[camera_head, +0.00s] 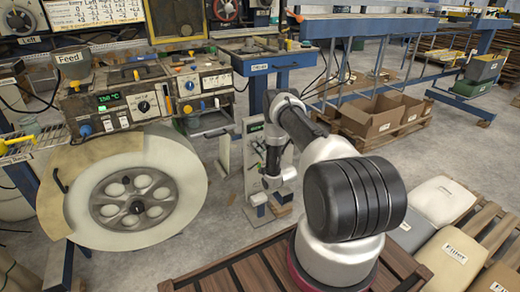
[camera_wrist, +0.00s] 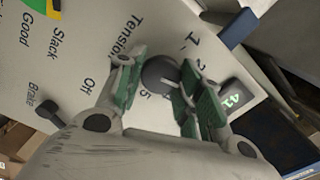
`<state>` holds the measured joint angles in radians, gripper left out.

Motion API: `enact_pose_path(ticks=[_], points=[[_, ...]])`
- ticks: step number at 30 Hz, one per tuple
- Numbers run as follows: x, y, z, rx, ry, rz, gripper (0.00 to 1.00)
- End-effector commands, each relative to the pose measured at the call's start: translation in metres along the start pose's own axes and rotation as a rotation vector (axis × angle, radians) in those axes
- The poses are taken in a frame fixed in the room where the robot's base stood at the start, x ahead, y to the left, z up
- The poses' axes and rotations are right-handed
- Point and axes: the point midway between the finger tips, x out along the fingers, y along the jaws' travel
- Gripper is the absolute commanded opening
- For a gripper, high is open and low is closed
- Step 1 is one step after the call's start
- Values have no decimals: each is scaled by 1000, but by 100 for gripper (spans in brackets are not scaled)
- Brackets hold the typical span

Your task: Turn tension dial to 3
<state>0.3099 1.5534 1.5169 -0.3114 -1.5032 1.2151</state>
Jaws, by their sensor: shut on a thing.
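The tension dial (camera_wrist: 160,73) is a dark round knob on a pale panel (camera_wrist: 95,50) in the wrist view. The word "Tension" and the digits 1 and 5 are printed around it. My gripper (camera_wrist: 158,80) has its green-padded fingers on either side of the dial and is shut on it. The dial's pointer and the digit 3 cannot be made out. In the head view my gripper (camera_head: 273,160) is at the small upright panel (camera_head: 253,165), where the arm hides the dial.
The wrist view also shows a dark brake knob (camera_wrist: 49,112), a Slack/Good gauge (camera_wrist: 42,8) and a green digital readout (camera_wrist: 234,98) close to the right finger. In the head view a large white roll (camera_head: 165,185) stands left, and cardboard boxes (camera_head: 370,118) lie behind my arm.

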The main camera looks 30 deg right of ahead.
Motion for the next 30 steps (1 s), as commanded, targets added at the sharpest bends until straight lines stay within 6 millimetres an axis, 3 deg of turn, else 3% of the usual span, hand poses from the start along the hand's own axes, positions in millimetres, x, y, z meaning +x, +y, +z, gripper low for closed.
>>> enact_pose_path(ticks=[12,28,29,30], points=[[0,1,-1,181,3,1,12],[0,2,-1,204,3,2,12],[-1,2,-1,204,3,2,38],[-1,2,-1,204,4,2,45]])
